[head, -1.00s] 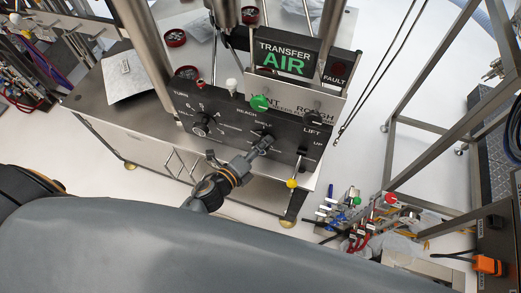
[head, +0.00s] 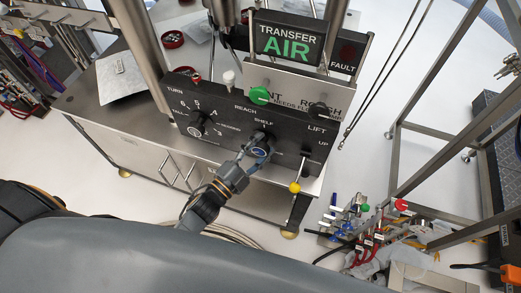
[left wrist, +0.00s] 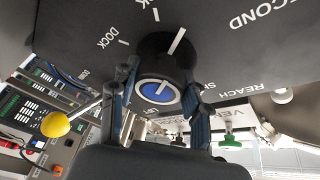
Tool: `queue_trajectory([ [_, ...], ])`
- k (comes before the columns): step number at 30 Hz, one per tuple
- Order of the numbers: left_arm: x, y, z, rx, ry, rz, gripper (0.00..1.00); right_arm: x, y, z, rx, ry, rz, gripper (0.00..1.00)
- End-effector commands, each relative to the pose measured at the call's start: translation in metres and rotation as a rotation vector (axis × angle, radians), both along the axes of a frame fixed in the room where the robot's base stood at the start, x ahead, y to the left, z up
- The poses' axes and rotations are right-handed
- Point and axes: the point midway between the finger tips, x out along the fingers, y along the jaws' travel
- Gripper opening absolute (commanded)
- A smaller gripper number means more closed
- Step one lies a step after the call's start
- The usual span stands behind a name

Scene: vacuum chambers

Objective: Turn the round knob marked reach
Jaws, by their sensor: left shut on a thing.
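The round black reach knob (head: 262,144) sits on the dark control panel (head: 222,122), right of the middle, below the words REACH and SHELF. In the left wrist view the knob (left wrist: 160,46) has a blue disc on its face and a white pointer line. The line points up and slightly right, to the right of the word DOCK. My left gripper (head: 251,152) reaches in from below left and is shut on the knob. In the left wrist view its fingers (left wrist: 160,88) lie on both sides of the knob. My right gripper is not in view.
A turn knob (head: 198,124) is left on the panel. A yellow-tipped lift lever (head: 295,188) is close on the right. A green knob (head: 260,95) and black knob (head: 319,110) sit above, below a TRANSFER AIR sign (head: 288,43). A metal frame (head: 430,160) stands at right.

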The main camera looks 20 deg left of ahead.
Motion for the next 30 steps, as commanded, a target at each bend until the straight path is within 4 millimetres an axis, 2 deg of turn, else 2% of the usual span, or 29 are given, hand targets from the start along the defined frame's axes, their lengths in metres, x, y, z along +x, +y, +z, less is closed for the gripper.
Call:
queue_trajectory([
  [6,0.001,0.001,-0.001,-0.183,0.005,0.002,0.15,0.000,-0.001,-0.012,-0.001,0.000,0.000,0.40],
  [15,0.001,0.001,0.000,-0.346,0.010,0.001,0.15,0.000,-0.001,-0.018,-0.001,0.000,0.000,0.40],
  [30,0.001,0.001,0.001,-0.412,0.013,0.001,0.15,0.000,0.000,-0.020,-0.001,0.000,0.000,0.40],
])
